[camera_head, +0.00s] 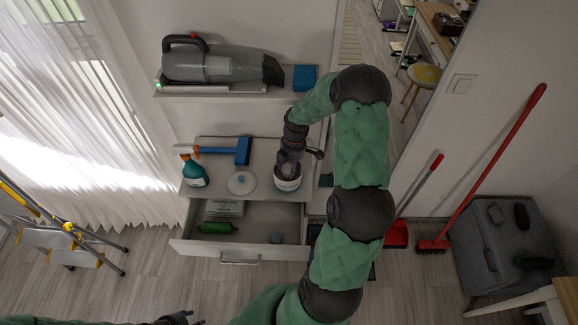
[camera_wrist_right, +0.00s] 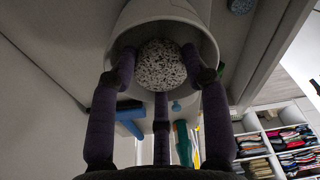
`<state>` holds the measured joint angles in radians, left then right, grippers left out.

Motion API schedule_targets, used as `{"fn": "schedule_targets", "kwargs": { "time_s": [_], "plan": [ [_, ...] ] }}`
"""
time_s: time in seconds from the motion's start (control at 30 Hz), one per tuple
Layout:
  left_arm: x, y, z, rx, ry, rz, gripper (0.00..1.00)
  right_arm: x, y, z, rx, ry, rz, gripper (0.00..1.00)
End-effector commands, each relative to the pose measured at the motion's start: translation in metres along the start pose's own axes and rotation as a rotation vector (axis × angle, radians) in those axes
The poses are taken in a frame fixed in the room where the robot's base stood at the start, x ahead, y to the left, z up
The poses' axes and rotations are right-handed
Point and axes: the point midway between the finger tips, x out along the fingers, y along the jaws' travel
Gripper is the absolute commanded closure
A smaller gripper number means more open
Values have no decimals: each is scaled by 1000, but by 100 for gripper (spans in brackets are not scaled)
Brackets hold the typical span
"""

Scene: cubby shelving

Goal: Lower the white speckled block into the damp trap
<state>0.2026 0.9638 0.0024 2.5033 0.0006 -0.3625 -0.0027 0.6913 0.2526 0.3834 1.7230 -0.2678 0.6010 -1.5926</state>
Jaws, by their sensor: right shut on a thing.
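The damp trap is a white tub (camera_head: 288,184) standing on the cabinet top, right of a round white lid (camera_head: 241,183). My right gripper (camera_head: 289,165) points down at the tub's mouth. In the right wrist view, its dark fingers are shut around the white speckled block (camera_wrist_right: 162,66). The block is at the tub's open mouth, inside the outline of the rim (camera_wrist_right: 205,42). I cannot tell whether it touches the tub's bottom. My left gripper (camera_head: 182,318) shows only partly at the bottom edge, far from the tub; its jaws are unclear.
A teal spray bottle (camera_head: 194,174) and a blue-headed tool (camera_head: 242,151) share the cabinet top (camera_head: 262,158). A handheld vacuum (camera_head: 215,65) sits on the shelf above.

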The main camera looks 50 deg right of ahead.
Motion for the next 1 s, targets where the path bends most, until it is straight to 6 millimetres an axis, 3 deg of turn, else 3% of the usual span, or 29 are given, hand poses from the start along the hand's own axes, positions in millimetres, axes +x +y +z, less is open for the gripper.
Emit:
{"fn": "schedule_targets", "kwargs": {
  "time_s": [1.0],
  "plan": [
    [8,-3,0,0,0,0,58,13,0,2,0,0,0,87]
  ]
}}
